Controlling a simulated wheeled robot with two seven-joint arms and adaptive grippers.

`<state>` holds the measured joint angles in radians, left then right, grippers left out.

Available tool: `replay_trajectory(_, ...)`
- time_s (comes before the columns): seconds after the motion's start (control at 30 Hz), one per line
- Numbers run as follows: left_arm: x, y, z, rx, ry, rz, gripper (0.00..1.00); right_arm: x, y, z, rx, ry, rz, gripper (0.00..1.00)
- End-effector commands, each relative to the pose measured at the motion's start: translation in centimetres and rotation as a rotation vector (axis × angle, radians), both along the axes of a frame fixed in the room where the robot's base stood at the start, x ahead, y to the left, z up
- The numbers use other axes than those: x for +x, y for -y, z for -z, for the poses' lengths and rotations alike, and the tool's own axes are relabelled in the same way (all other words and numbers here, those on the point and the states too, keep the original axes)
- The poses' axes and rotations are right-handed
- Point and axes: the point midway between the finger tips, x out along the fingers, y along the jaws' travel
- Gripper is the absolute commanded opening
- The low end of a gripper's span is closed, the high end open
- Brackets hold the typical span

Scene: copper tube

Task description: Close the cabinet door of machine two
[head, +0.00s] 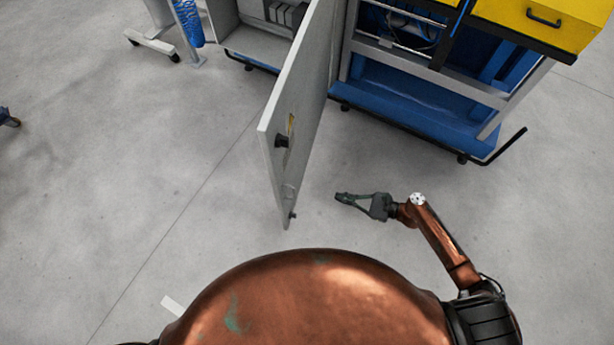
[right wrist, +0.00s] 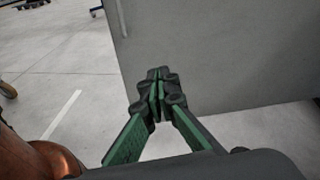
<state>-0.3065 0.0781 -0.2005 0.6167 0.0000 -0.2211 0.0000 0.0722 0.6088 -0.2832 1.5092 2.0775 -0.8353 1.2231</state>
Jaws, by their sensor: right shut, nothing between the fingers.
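The grey cabinet door (head: 300,110) stands wide open in the head view, swung out from the cabinet (head: 262,45) toward me. A black handle shows on its left face near the free edge. My right gripper (head: 343,197) is to the right of the door, shut and empty, with a gap of floor between them in the head view. In the right wrist view, the shut fingers (right wrist: 157,88) point toward the flat grey door panel (right wrist: 220,60); whether they touch it I cannot tell. My left gripper is not in view.
A blue and grey machine frame (head: 420,105) with a yellow box (head: 550,22) on top stands to the right of the cabinet. A black bar sticks out at its lower right. A stand with a blue coil (head: 188,22) is at the upper left.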

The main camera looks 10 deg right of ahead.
Motion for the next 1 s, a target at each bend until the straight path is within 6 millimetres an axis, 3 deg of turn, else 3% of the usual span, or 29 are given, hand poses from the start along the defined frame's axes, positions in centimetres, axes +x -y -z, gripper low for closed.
replay_trajectory(0.03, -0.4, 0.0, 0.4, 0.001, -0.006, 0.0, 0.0, 0.3, -1.1, -2.6, 0.082, -0.02, -0.023, 0.0)
replay_trajectory(0.1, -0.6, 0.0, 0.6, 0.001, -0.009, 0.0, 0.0, 0.5, -2.4, -5.8, 0.177, -0.05, -0.047, 0.0)
replay_trajectory(0.2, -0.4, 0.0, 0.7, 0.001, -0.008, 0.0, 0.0, 0.4, -3.4, -8.6, 0.259, -0.08, -0.074, 0.0)
replay_trajectory(0.27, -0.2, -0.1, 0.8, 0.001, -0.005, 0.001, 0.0, 0.4, -3.8, -9.5, 0.284, -0.089, -0.083, 0.0)
replay_trajectory(0.53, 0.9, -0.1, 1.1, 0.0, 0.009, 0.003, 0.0, 1.7, -7.2, -9.9, 0.297, -0.092, -0.089, 0.0)
replay_trajectory(1.0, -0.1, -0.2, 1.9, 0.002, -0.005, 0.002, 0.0, 4.9, -15.3, -9.8, 0.294, -0.093, -0.086, 0.0)
